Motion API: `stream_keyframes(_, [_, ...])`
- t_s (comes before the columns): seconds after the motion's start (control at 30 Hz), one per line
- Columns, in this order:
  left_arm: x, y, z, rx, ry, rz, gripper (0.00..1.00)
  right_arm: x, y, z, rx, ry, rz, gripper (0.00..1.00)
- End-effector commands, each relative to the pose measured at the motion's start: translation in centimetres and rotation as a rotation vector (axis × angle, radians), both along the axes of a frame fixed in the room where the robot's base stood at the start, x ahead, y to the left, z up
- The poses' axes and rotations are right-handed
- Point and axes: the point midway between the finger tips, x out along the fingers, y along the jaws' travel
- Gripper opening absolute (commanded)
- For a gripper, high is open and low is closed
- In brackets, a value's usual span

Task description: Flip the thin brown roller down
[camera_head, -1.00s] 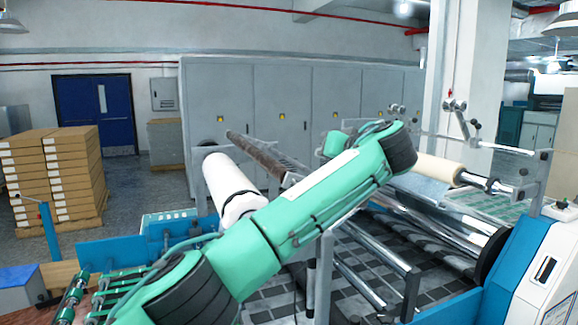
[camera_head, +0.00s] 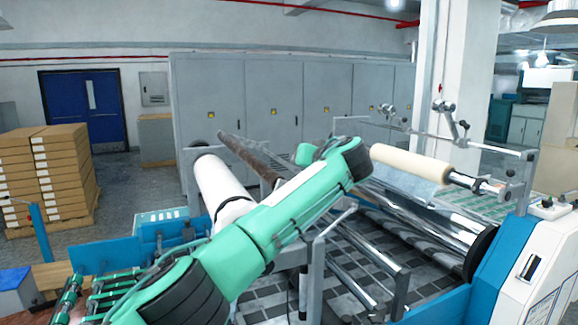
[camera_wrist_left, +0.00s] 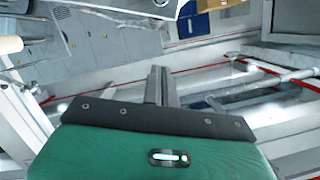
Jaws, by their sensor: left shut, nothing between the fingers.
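A thin dark brown roller (camera_head: 243,150) slants from upper left to lower right behind the thick white roll (camera_head: 222,186) in the head view. Its lower right end passes behind my green left arm. My left gripper (camera_wrist_left: 158,84) shows in the left wrist view, shut and empty, with nothing touching its fingertips. In the head view the gripper is hidden behind my arm, so its distance to the brown roller cannot be told. My right gripper is in neither view.
A beige roll (camera_head: 415,164) sits on a metal bar at the right. Chrome rollers (camera_head: 425,208) and a blue-white machine housing (camera_head: 520,265) stand at the right front. Stacked boxes (camera_head: 50,165) stand on the left. Grey cabinets (camera_head: 290,100) line the back.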

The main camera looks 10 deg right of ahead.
Motion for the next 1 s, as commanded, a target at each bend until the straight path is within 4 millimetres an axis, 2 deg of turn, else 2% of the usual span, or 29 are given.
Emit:
stream_keyframes(0.03, [0.8,0.4,0.3,0.002,0.002,0.003,0.0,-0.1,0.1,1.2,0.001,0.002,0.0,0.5])
stream_keyframes(0.17, [2.5,1.0,-0.1,0.002,0.001,0.004,0.0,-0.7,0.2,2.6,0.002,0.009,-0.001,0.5])
stream_keyframes(0.2, [2.7,1.0,-0.8,0.0,0.003,0.0,0.0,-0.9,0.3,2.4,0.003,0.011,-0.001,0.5])
stream_keyframes(0.5, [2.3,1.8,-2.8,-0.004,0.003,0.0,0.0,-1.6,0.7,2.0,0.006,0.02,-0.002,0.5])
stream_keyframes(0.7, [2.2,2.1,-3.9,-0.001,0.003,-0.002,0.0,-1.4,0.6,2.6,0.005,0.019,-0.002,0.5])
stream_keyframes(1.0, [2.1,2.5,-4.4,0.0,0.0,0.001,0.0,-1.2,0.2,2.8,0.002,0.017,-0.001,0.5])
